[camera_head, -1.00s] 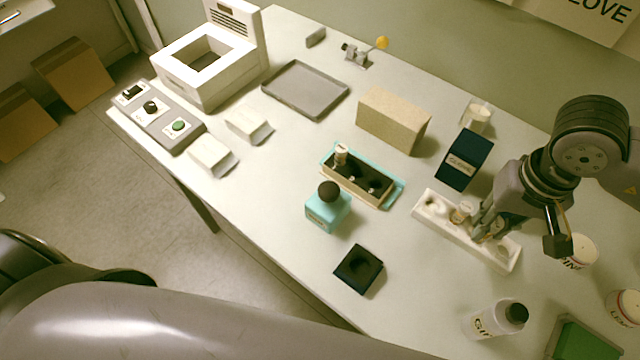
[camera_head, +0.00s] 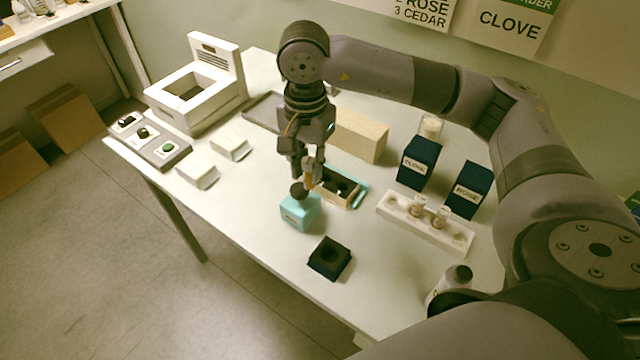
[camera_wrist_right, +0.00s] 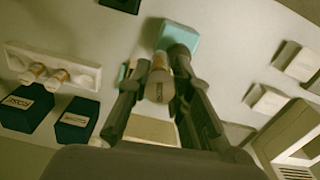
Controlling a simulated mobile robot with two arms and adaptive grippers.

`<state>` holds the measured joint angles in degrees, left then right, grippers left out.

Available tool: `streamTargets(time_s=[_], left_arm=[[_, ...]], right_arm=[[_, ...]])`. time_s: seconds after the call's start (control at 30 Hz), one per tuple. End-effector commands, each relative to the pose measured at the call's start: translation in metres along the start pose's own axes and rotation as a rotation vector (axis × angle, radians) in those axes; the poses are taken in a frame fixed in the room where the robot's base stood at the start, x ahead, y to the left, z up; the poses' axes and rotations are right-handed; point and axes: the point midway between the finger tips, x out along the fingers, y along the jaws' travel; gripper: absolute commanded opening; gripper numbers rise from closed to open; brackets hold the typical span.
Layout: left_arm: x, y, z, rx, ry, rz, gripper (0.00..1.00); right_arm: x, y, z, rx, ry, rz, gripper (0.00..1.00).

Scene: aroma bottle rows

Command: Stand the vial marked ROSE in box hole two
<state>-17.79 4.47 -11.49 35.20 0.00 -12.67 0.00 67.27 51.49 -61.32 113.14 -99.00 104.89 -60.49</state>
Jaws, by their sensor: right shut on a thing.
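My right gripper (camera_head: 308,162) is shut on a small vial (camera_head: 309,178) with an amber band, at the left end of the teal-edged box (camera_head: 352,203). The held vial also shows between the fingers in the right wrist view (camera_wrist_right: 158,88); its label is too blurred to read. I cannot tell whether its base is in a hole. The gripper hides the box's left end; dark holes show further right. Two vials (camera_head: 417,204) (camera_head: 441,216) stand in the white rack (camera_head: 400,212), their labels unreadable. My left gripper is out of view.
A dark square holder (camera_head: 330,258) lies nearer the front edge. Behind are a tan block (camera_head: 360,135) and navy boxes marked CLOVE (camera_head: 419,163) and ROSE (camera_head: 467,190).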

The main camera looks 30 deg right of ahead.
Motion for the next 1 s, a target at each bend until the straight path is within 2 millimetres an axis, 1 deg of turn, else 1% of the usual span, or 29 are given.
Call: streamTargets(time_s=[0.03, 0.3, 0.4, 0.5, 0.6, 0.7, 0.77, 0.83, 0.97, 1.0], left_arm=[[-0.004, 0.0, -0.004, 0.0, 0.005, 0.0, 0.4], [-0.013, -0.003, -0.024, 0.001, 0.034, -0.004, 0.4], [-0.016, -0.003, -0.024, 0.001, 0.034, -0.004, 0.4], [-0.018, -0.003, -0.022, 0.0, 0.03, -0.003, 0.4], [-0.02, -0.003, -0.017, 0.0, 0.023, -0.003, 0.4], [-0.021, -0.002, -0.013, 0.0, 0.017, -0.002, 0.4], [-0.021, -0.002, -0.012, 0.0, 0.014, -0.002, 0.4], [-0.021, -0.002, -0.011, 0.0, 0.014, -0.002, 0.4], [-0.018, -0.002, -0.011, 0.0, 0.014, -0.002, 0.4], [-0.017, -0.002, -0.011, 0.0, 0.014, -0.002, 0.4]], right_arm=[[-0.008, -0.005, -0.011, 0.145, -0.001, 0.0, 0.02], [-0.041, -0.021, -0.062, 0.964, -0.001, 0.0, 0.02], [-0.051, -0.023, -0.079, 1.252, -0.001, 0.001, 0.02], [-0.06, -0.024, -0.094, 1.501, -0.001, 0.001, 0.02], [-0.066, -0.024, -0.105, 1.696, 0.001, 0.001, 0.02], [-0.07, -0.023, -0.111, 1.825, 0.0, 0.0, 0.02], [-0.071, -0.023, -0.114, 1.874, 0.0, 0.0, 0.02], [-0.067, -0.023, -0.115, 1.906, 0.002, 0.002, 0.02], [-0.048, -0.022, -0.115, 1.919, 0.003, 0.006, 0.02], [-0.038, -0.022, -0.114, 1.918, 0.003, 0.008, 0.02]])
